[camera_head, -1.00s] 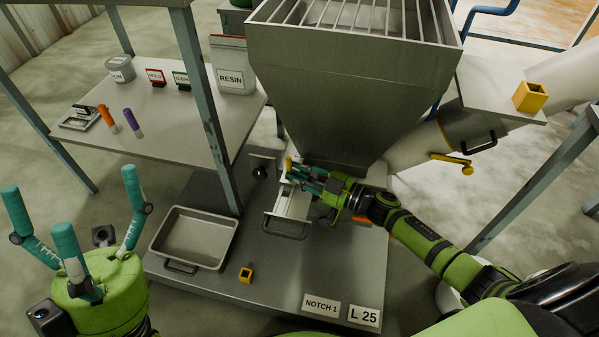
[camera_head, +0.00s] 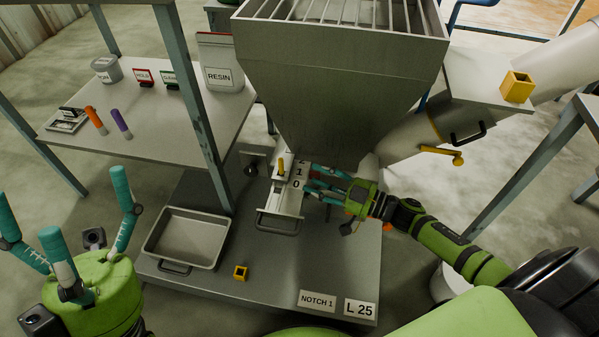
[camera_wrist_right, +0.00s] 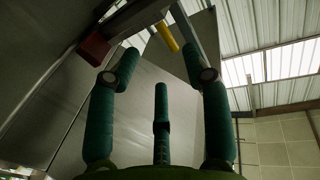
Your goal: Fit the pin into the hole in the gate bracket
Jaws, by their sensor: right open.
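The yellow pin (camera_head: 281,167) stands upright on the gate bracket (camera_head: 285,190) under the hopper, beside a plate marked 1 and 0. How deep it sits in the hole cannot be told. In the right wrist view the yellow pin (camera_wrist_right: 167,37) shows beyond the fingertips, clear of them. My right gripper (camera_head: 312,180) is open and empty, just right of the bracket and apart from the pin; it also shows in the wrist view (camera_wrist_right: 160,70). My left gripper (camera_head: 65,207) is open and empty at the lower left, far from the bracket.
The steel hopper (camera_head: 340,80) hangs over the bracket. A gate tray with a handle (camera_head: 277,224) juts out in front. A table (camera_head: 160,125) with a resin bag (camera_head: 218,80) stands at left.

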